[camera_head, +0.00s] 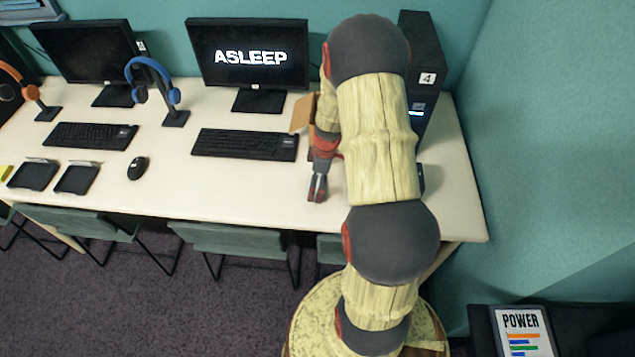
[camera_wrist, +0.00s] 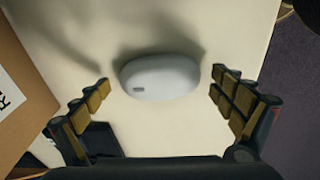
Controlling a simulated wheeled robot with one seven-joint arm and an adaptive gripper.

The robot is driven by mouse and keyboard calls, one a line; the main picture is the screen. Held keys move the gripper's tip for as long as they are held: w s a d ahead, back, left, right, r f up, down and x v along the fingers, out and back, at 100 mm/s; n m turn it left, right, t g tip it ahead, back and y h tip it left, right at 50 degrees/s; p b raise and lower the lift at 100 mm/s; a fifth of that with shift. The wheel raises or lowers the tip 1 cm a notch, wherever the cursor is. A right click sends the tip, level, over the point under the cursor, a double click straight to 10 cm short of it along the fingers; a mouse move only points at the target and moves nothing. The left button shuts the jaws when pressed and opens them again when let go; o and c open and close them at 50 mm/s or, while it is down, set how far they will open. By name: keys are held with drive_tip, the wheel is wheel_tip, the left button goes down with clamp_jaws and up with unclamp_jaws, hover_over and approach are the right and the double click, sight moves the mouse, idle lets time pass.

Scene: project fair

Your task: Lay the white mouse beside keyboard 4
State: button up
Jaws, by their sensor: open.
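The white mouse (camera_wrist: 160,77) lies on the pale table in the wrist view, between the two spread fingers of my gripper (camera_wrist: 160,90). A gap shows on both sides, so the fingers do not touch it. My gripper (camera_head: 318,188) points down over the table's right part in the head view, where I cannot make out the white mouse. A black keyboard (camera_head: 245,144) lies left of my gripper, in front of the monitor reading ASLEEP (camera_head: 249,57). A computer tower (camera_head: 427,60) labelled 4 stands at the right, partly behind my arm.
An open cardboard box (camera_head: 302,115) stands behind my gripper; cardboard (camera_wrist: 22,85) also shows at the wrist view's left. A black mouse (camera_head: 138,168), another keyboard (camera_head: 91,136) and a blue headset (camera_head: 153,79) are farther left. Bare table (camera_head: 230,188) lies in front of the nearer keyboard.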

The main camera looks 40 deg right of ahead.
wheel_tip(320, 180, up, 12)
drive_tip(key=s+p, duration=0.1)
drive_tip(key=p, duration=0.3)
drive_tip(key=w+a+r+m, duration=0.1)
drive_tip(key=w+a+r, duration=0.1)
drive_tip(key=a+r, duration=0.7)
drive_tip(key=s+a+r+m+t, duration=0.4)
drive_tip(key=s+a+r+m, duration=0.2)
drive_tip(key=s+a+r, duration=0.9)
drive_tip(key=a+r, duration=0.3)
drive_tip(key=r, duration=0.1)
drive_tip(key=shift+s+r+h, duration=0.2)
drive_tip(key=shift+s+h, duration=0.05)
drive_tip(key=shift+h, duration=0.15)
